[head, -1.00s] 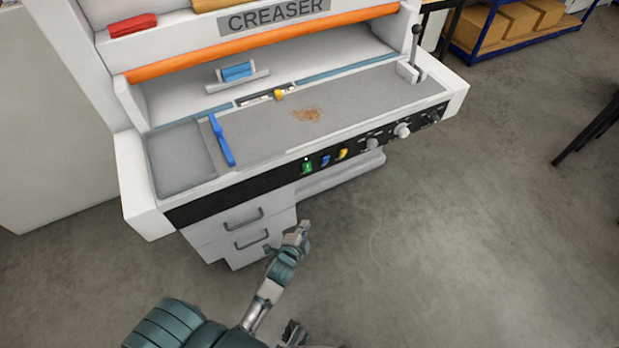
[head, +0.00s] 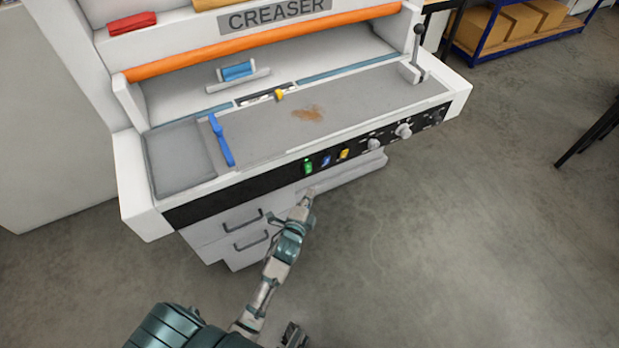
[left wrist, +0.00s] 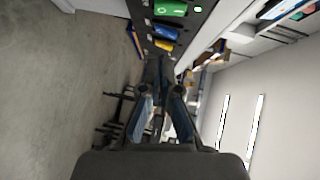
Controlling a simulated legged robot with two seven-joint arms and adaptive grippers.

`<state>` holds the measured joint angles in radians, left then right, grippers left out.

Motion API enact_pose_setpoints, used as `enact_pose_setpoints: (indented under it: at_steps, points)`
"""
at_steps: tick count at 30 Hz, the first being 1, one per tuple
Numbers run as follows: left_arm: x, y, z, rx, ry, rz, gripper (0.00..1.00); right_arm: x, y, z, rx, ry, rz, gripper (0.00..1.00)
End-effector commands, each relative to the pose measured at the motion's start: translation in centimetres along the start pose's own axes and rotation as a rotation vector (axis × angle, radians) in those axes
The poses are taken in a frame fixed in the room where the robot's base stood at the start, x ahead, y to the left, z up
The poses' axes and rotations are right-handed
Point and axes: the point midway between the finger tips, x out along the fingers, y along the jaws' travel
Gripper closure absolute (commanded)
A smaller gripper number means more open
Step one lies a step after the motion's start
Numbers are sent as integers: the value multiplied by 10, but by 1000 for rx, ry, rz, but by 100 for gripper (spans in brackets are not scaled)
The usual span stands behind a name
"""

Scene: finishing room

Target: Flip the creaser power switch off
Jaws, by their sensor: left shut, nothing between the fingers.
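The creaser (head: 290,185) is a white machine with a black control strip along its front edge. A green switch (head: 308,167), a blue switch (head: 326,160) and a yellow switch (head: 344,154) sit in a row on that strip; I cannot read their labels. My left gripper (head: 309,194) is shut and empty, just below and in front of the green switch, apart from it. In the left wrist view the shut fingers (left wrist: 160,66) point toward the strip, with the green switch (left wrist: 170,8) at the top edge beside a bright lamp (left wrist: 198,9). A grey part of mine at the head view's bottom edge may be my right gripper.
Knobs (head: 403,131) continue the strip to the right, and a lever (head: 417,45) stands at the bed's right end. Drawers (head: 240,232) with protruding handles are under the left side, near my left forearm.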

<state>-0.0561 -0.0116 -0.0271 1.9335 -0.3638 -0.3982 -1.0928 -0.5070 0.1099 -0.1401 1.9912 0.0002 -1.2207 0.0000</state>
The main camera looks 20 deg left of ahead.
Motion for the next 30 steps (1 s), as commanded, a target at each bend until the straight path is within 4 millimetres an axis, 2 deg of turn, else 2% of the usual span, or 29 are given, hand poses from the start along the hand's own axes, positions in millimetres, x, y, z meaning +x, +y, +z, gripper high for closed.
enact_pose_setpoints:
  at_steps: [1, 6, 12, 18, 30]
  points:
    - [13, 1, 0, 0, 0, -1, 100, -3, 0, 0, 0, -1, 0, 60]
    - [48, 1, 0, -1, 0, -1, 100, -19, 0, -4, 2, 5, 1, 60]
    - [70, 1, 19, 1, -1, 1, 100, -32, 1, -7, 3, 9, 1, 60]
    - [79, 0, 28, 0, 0, 0, 100, -39, 1, -8, 3, 10, 2, 60]
    - [80, 1, 29, 5, 0, -5, 100, -37, 1, -8, 4, 7, 2, 60]
